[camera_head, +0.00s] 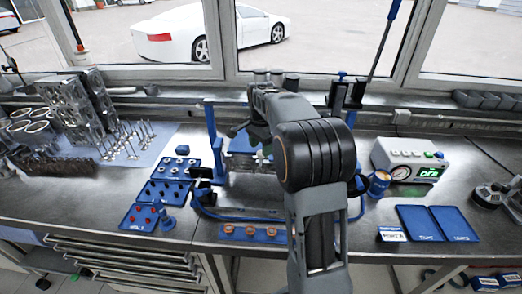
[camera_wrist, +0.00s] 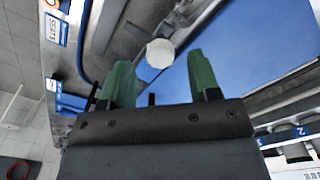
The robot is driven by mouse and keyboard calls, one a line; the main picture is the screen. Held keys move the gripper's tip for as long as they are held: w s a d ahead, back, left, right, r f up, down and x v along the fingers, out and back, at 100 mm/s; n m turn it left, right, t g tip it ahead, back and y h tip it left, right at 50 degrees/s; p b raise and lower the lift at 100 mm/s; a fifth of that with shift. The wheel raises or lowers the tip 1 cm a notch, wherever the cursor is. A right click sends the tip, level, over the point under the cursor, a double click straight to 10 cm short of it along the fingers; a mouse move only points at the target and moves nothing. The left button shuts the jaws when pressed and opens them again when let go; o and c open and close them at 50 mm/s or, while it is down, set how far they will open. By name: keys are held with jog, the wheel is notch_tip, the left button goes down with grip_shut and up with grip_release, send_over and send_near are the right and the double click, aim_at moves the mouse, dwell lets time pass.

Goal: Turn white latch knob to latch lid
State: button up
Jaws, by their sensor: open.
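The white latch knob (camera_wrist: 160,53) shows in the wrist view as a small faceted white disc. It sits beside a large blue surface (camera_wrist: 240,45), which may be the lid. My gripper (camera_wrist: 161,78) is open, with its two green fingertips apart. The knob appears just beyond the gap between the fingertips, and I see no contact. In the head view, my arm covers much of the blue fixture (camera_head: 211,120) at the bench's middle. The knob cannot be made out there.
Blue parts trays (camera_head: 140,217) stand left of the fixture. A white control box (camera_head: 408,160) with a green display and two blue trays (camera_head: 459,224) are to the right. A blue strip with copper-coloured rings (camera_head: 272,239) lies at the front edge. Engine parts fill the far left.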

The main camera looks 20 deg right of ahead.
aim_at(261, 159)
jog(key=shift+f, duration=1.1)
jog(key=c, duration=0.9)
